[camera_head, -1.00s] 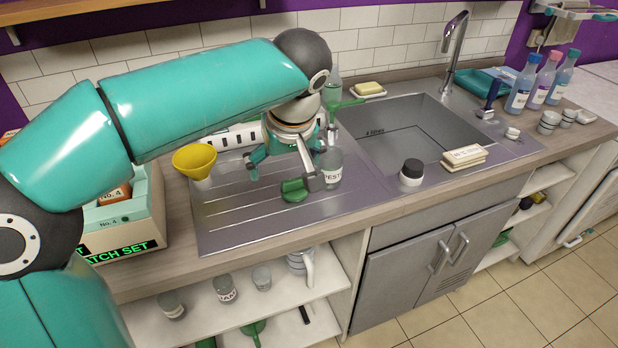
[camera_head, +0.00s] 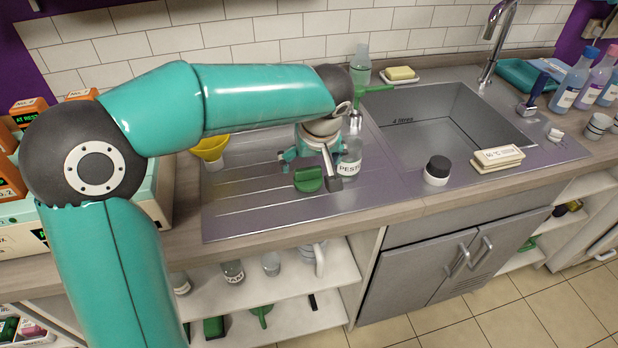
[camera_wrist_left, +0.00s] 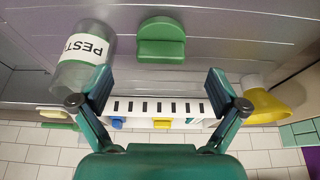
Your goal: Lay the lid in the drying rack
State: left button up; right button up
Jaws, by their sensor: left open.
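The green lid (camera_head: 308,180) lies on the ribbed metal drainboard (camera_head: 235,212) left of the sink. In the left wrist view the lid (camera_wrist_left: 161,40) shows a raised grip and sits beyond my fingertips, apart from them. My left gripper (camera_head: 314,166) is over the drainboard, just behind the lid. Its two fingers (camera_wrist_left: 160,92) stand wide apart with nothing gripped between them. A white slotted rack (camera_wrist_left: 160,108), seemingly the drying rack, shows between the fingers in the wrist view. My arm mostly hides it in the head view. My right gripper is not in view.
A clear bottle labelled "PESTI" (camera_head: 350,158) stands close to the right of the lid, near one finger (camera_wrist_left: 82,62). A yellow funnel (camera_head: 210,148) is on the left. The sink (camera_head: 450,120) and a black-capped jar (camera_head: 437,170) are to the right.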

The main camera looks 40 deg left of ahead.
aim_at(309, 170)
pick_arm(q)
jog(key=shift+p+x, duration=0.35)
jog(key=shift+x, duration=2.6)
jog(key=shift+c, duration=0.2)
jog(key=c, duration=1.2)
jog(key=shift+r, duration=0.15)
